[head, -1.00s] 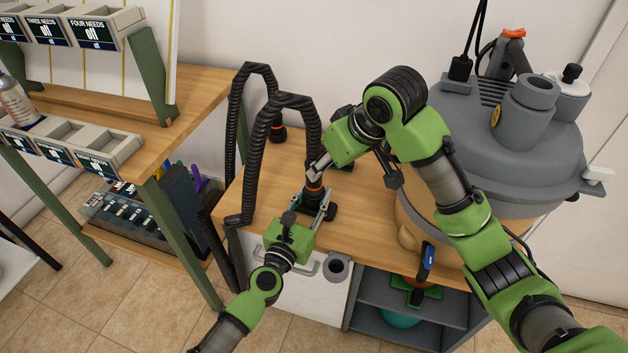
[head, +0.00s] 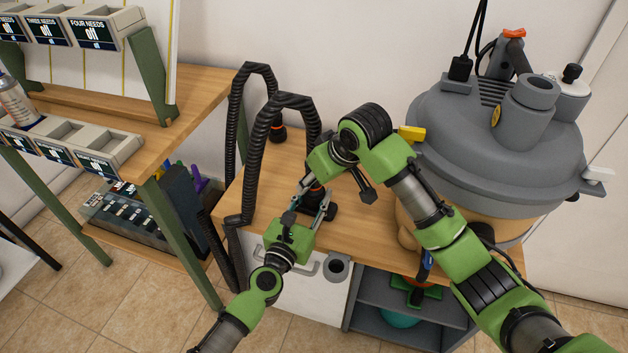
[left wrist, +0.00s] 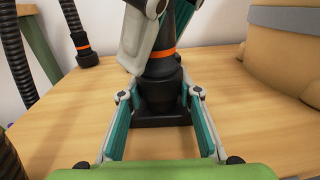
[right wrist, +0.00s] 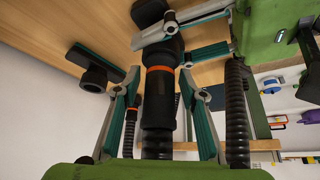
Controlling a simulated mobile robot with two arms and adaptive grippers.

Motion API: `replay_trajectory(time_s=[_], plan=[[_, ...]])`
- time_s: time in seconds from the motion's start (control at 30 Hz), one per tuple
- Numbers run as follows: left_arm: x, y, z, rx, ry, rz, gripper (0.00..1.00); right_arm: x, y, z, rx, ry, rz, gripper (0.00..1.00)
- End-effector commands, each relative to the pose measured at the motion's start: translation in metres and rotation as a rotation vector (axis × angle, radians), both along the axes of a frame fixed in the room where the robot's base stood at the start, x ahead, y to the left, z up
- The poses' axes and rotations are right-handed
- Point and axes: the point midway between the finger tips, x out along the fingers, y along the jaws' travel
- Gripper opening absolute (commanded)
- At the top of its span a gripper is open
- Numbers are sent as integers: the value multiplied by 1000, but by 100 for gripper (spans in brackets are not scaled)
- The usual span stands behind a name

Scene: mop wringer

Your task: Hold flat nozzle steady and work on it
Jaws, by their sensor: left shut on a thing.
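The flat nozzle (left wrist: 161,92) stands upright on its flat black foot on the wooden bench top. My left gripper (head: 309,213) is shut on its neck, low down; its fingers flank the neck in the left wrist view (left wrist: 160,95). A black hose end with an orange ring (right wrist: 160,69) meets the nozzle's upper end; how far they are joined cannot be told. My right gripper (right wrist: 160,75) has its fingers on both sides of this hose end, and contact is unclear.
A second hose end with an orange ring (head: 277,128) stands behind on the bench. Another black flat-footed piece (right wrist: 92,70) lies nearby. A large grey-lidded drum (head: 490,150) fills the right. A shelf unit (head: 190,90) is at the left.

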Motion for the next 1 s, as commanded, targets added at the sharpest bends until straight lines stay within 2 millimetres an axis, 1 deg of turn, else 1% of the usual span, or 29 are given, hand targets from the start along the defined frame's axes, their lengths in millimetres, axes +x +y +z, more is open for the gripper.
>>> replay_trajectory(time_s=[0.2, 0.27, 0.3, 0.33, 0.87, 1.0], plan=[[0, 0, 0, 0, 1, 0, 9, 0, 0, 0, 0, 0, 0, 38], [0, 0, 0, 0, 1, 0, 9, 0, 0, 0, 0, 0, 0, 23], [0, 0, 0, 0, 1, 0, 9, 0, 0, 0, 0, 0, 0, 12], [0, 0, 0, 0, 1, 0, 9, 0, 0, 0, 0, 0, 0, 6], [0, 0, -1, 1, 2, 0, 9, 1, 0, 6, 2, -2, 0, 6], [0, 0, -1, 1, 2, 0, 9, 1, 0, 12, 2, -2, 0, 6]])
